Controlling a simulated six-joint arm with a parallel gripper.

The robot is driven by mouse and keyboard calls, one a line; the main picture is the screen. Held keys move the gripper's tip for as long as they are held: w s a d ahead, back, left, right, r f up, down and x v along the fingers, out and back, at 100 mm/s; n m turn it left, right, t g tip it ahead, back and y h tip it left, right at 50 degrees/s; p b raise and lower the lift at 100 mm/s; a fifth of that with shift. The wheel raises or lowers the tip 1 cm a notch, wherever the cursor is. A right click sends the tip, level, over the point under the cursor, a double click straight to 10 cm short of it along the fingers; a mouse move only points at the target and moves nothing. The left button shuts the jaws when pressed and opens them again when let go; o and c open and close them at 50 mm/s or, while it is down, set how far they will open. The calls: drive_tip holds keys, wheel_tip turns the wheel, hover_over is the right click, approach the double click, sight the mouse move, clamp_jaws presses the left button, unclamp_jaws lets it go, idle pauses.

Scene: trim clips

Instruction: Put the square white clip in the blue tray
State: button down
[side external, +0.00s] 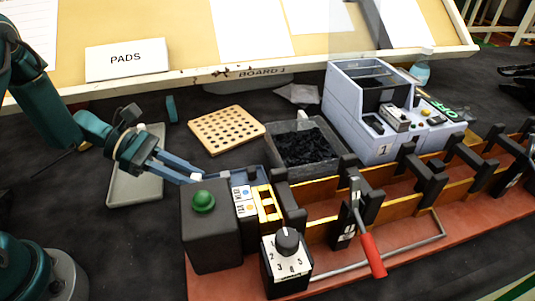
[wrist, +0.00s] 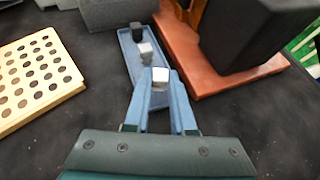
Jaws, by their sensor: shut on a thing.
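My gripper (side external: 190,177) is shut on a small square white clip (wrist: 160,76), held between the blue fingertips. The white clip also shows as a pale spot at the fingertips in the side view (side external: 197,178). The blue tray (wrist: 127,50) lies just beyond the fingertips in the wrist view. It holds a light grey piece (wrist: 147,51) and a black piece (wrist: 136,29). In the side view the blue tray (side external: 236,173) is mostly hidden behind the dark box with the green button. I cannot tell how high the clip is above the table.
A perforated wooden board (side external: 226,130) and a grey bin of black pieces (side external: 302,155) lie behind. A flat grey tray (side external: 135,187) lies beneath my arm.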

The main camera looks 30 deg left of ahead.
drive_tip(key=shift+f, duration=0.4)
drive_tip(key=c, duration=0.8)
unclamp_jaws()
drive_tip(key=shift+f, duration=0.1)
drive_tip(key=shift+o, duration=0.2)
